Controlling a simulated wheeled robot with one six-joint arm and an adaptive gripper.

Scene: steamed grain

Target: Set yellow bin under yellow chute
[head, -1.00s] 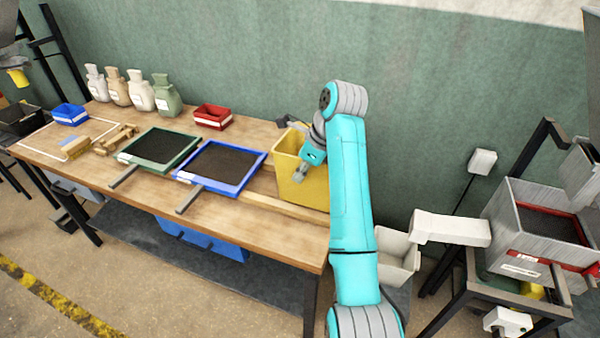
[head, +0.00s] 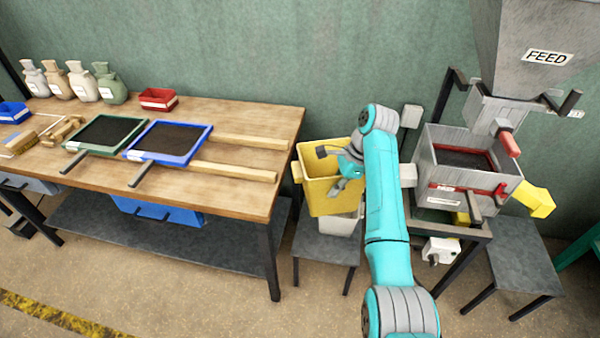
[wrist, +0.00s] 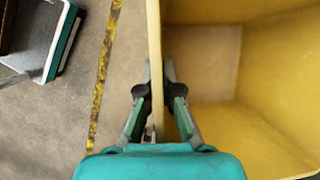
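The yellow bin (head: 320,190) hangs in the air just off the right end of the workbench, in front of a white bin. My gripper (head: 347,165) is shut on the bin's rim wall. In the wrist view, my gripper (wrist: 156,75) has one finger on each side of the yellow bin's wall (wrist: 154,30), and the bin's inside (wrist: 200,70) looks empty. The yellow chute (head: 530,198) sticks out on the right side of the grey sieving machine (head: 455,180). A dark low stand (head: 515,250) is below it, with its top bare.
The white bin (head: 340,226) stands on another low stand (head: 325,248) left of the machine. The workbench (head: 235,205) holds blue and green framed sieves. A grey FEED hopper (head: 520,50) overhangs the machine. A teal frame (head: 578,248) is at the far right.

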